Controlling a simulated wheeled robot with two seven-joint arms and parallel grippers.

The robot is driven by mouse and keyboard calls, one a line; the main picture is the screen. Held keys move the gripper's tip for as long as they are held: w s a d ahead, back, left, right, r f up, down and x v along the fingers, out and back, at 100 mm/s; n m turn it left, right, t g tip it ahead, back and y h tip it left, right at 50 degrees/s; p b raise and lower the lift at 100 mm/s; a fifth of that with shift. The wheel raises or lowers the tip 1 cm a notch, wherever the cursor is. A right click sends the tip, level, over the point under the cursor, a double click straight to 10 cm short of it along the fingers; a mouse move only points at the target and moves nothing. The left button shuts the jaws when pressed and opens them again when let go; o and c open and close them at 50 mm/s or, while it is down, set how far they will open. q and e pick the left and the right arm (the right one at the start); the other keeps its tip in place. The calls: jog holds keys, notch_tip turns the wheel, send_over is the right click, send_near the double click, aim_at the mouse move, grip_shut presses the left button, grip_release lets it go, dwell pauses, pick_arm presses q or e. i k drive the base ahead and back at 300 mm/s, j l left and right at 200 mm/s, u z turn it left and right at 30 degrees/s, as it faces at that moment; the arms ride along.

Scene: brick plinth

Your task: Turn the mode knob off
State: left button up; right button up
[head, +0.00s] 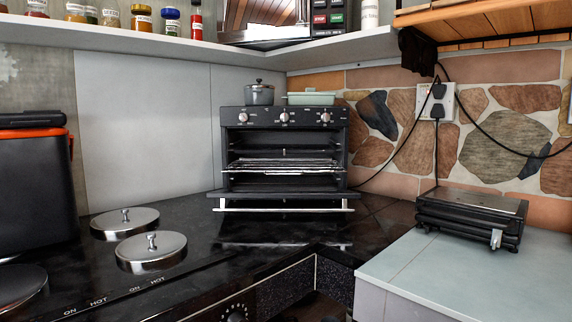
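A black toaster oven (285,155) stands in the back corner of the dark counter. Its door (283,196) is folded down open, with a silver handle bar along its front edge, and a wire rack (284,165) shows inside. Its top front panel has three silver knobs: left knob (243,117), middle knob (284,117) and right knob (325,117). Small markings surround them, too small to read, so I cannot tell which is the mode knob or how each is set. Neither of my grippers is in view.
A grey pot (259,95) and a pale green dish (311,98) sit on the oven. Burner lids (151,254) lie on the stovetop at left. A black press-like appliance (472,216) stands on the right counter. The dark counter before the oven is clear.

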aim_at(244, 117)
jog(key=i+j+z, duration=0.2)
jog(key=z, duration=0.15)
jog(key=i+j+z, duration=0.2)
jog(key=z, duration=0.2)
jog(key=j, duration=0.1)
